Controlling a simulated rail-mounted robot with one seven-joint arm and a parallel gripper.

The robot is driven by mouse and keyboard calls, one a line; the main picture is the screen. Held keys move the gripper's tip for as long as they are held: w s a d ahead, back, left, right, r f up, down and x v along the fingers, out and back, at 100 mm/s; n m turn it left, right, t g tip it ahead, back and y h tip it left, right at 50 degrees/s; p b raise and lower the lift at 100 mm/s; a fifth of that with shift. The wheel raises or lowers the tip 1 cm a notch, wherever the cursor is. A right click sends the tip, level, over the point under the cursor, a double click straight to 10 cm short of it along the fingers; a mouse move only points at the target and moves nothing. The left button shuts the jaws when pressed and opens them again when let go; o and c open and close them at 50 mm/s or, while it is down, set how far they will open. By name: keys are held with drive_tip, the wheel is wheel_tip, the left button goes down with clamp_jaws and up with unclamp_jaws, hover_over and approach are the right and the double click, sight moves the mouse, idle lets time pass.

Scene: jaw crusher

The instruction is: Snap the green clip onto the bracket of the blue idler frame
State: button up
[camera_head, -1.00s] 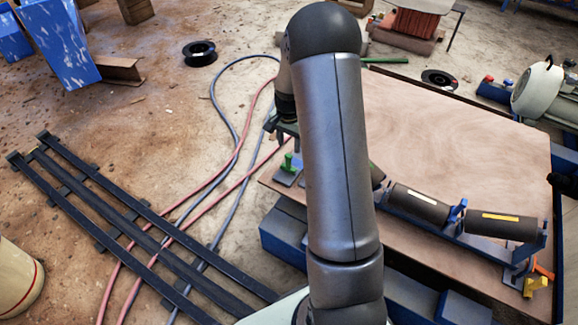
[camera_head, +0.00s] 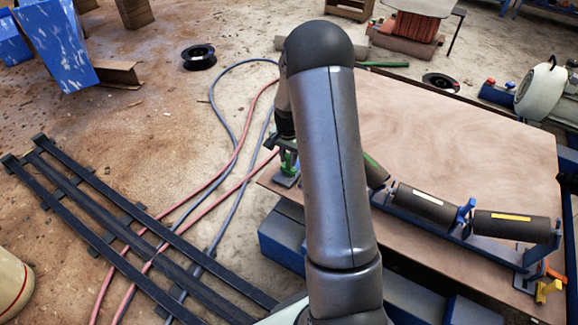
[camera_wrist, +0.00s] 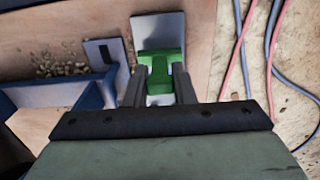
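The green clip (camera_head: 288,161) stands on a small grey plate (camera_head: 286,180) at the left corner of the board. My gripper (camera_head: 284,150) is down over the clip. In the wrist view the green clip (camera_wrist: 160,68) lies between my two fingers (camera_wrist: 160,80), which look open, with a narrow gap on each side; contact is hard to judge. The blue idler frame (camera_head: 470,240) carries dark rollers. Its near end (camera_wrist: 60,93) shows in the wrist view, beside a grey slotted plate (camera_wrist: 103,58). My arm hides part of the frame in the head view.
A yellow clip (camera_head: 546,290) and an orange piece (camera_head: 556,273) sit at the frame's right end. The wooden board (camera_head: 450,135) is mostly bare behind the rollers. Gravel (camera_wrist: 62,68) lies near the slotted plate. Hoses (camera_head: 228,160) run over the floor at left.

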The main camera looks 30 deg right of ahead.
clamp_jaws()
drive_tip(key=shift+r, duration=0.1)
drive_tip(key=shift+r, duration=0.1)
drive_tip(key=shift+r+p, duration=1.9)
drive_tip(key=shift+r, duration=0.4)
